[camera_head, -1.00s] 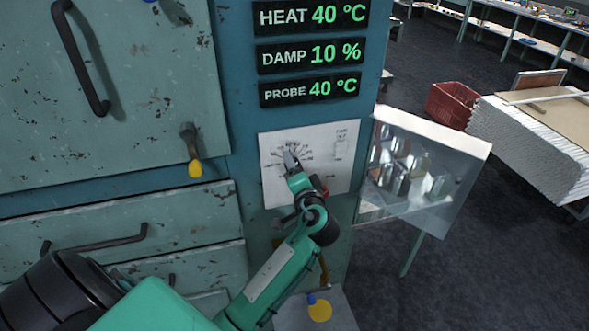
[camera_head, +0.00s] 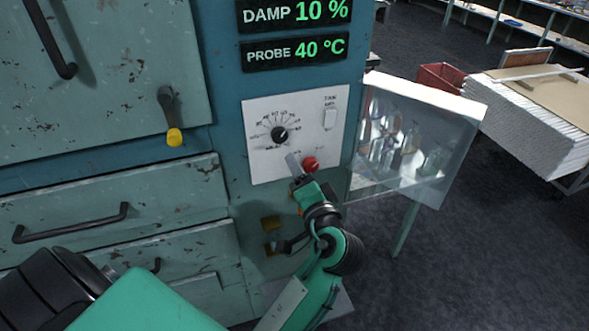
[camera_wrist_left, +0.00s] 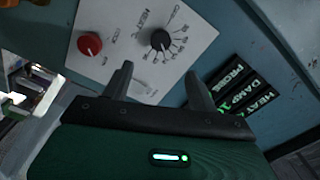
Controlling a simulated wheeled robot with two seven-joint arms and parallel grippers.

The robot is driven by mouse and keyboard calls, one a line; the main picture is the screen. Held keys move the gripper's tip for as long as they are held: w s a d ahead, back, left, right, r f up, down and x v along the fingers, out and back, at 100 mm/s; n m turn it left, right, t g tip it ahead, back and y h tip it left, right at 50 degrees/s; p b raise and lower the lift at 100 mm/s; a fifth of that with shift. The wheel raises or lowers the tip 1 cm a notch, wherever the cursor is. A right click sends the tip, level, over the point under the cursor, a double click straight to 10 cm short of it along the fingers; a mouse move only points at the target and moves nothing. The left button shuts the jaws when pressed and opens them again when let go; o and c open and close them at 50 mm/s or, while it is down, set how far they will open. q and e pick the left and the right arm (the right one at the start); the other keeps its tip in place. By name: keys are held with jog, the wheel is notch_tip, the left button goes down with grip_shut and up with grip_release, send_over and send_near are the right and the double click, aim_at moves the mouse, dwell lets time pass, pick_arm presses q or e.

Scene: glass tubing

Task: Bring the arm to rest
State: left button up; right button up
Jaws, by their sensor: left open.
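My left gripper (camera_head: 294,163) is in front of the lower part of the white control panel (camera_head: 258,163) on the blue-green cabinet. Its two dark fingers stand apart with nothing between them in the left wrist view (camera_wrist_left: 160,88). The black dial knob (camera_head: 280,134) is above the gripper in the head view, and also shows in the left wrist view (camera_wrist_left: 161,40). The red knob (camera_head: 311,164) is just right of the fingertips in the head view. The fingers appear clear of both knobs. My right gripper is not in view.
Green displays read DAMP 10 % (camera_head: 295,12) and PROBE 40 °C (camera_head: 296,50). A yellow-tipped lever (camera_head: 174,137) and a drawer handle (camera_head: 70,223) stick out at left. A glass-fronted case (camera_head: 412,140) stands right of the panel. Dark floor (camera_head: 480,240) is open at right.

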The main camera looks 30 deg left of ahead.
pick_arm(q)
jog(key=shift+s+d, duration=0.15)
dwell(0.4)
jog(key=w+d+f+m+h, duration=0.3)
jog(key=f, duration=0.7)
jog(key=w+d+f+m+h, duration=0.2)
jog(key=w+f+h, duration=0.1)
jog(key=f, duration=0.8)
jog(key=s+d+f+m+g+h, duration=0.1)
jog(key=s+f+h, duration=0.15)
jog(key=f, duration=0.95)
jog(key=s+d+f+g+h, duration=0.2)
jog(key=s+f, duration=0.2)
jog(key=f, duration=0.8)
jog(key=s+a+f+n+g+h, duration=0.2)
jog(key=s+f+g, duration=0.1)
jog(key=s+f, duration=1)
jog(key=s+a+f+n+g+h, duration=0.1)
jog(key=s+a+f+n+g, duration=0.15)
jog(key=s+f, duration=1.1)
jog(key=s+a+f+n+g, duration=0.1)
jog(key=s+a+f, duration=0.1)
jog(key=s, duration=0.5)
jog(key=s+a+f+n+g, duration=0.1)
jog(key=s+a+f, duration=0.1)
jog(key=s, duration=0.6)
jog(key=shift+n, duration=0.35)
